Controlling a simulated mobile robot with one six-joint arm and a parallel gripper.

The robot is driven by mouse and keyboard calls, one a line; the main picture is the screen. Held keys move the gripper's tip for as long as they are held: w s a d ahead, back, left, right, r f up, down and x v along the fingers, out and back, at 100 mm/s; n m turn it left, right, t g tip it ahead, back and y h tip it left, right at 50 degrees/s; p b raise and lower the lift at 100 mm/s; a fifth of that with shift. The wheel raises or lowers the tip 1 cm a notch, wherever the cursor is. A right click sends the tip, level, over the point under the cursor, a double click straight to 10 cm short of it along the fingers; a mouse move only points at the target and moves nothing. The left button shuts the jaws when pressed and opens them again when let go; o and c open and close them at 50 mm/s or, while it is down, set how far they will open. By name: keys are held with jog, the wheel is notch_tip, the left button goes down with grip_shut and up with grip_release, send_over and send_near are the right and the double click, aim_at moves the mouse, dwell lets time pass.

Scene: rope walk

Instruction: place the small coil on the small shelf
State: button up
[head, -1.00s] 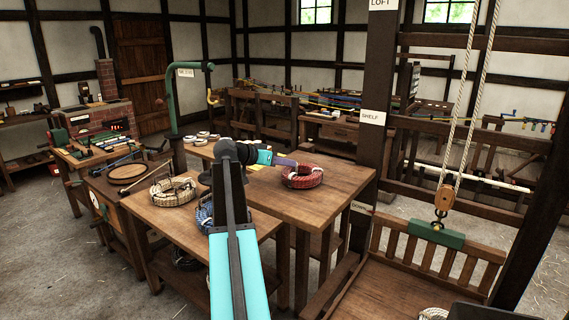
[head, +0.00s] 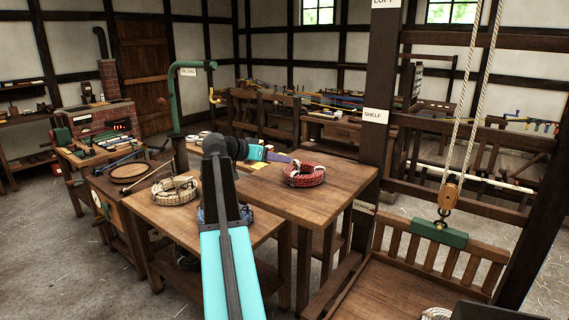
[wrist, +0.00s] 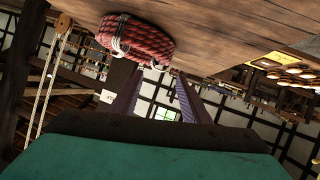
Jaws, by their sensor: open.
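A red coil (head: 304,174) with white ties lies on the wooden table (head: 335,203); it also shows in the wrist view (wrist: 137,36). A beige coil (head: 175,190) lies on the nearer table, and a blue coil (head: 240,214) is mostly hidden behind my arm. I cannot tell which one is the small coil. My gripper (head: 279,157) is open and empty, left of and behind the red coil, apart from it. Its fingers spread in the wrist view (wrist: 156,95). A "SHELF" label (head: 373,115) is on the dark post; I cannot make out which surface it names.
A green hook stand (head: 172,105) rises behind the tables. The dark post (head: 378,80) and a slatted wooden platform (head: 400,285) under a rope pulley (head: 449,194) stand at right. Small rolls (wrist: 295,75) lie on the table. The right table's front is clear.

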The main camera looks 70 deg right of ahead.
jog(key=b+v, duration=0.1)
jog(key=v, duration=0.6)
jog(key=shift+w+a, duration=0.15)
jog(key=shift+a, duration=0.05)
jog(key=shift+r, duration=0.15)
dwell(0.4)
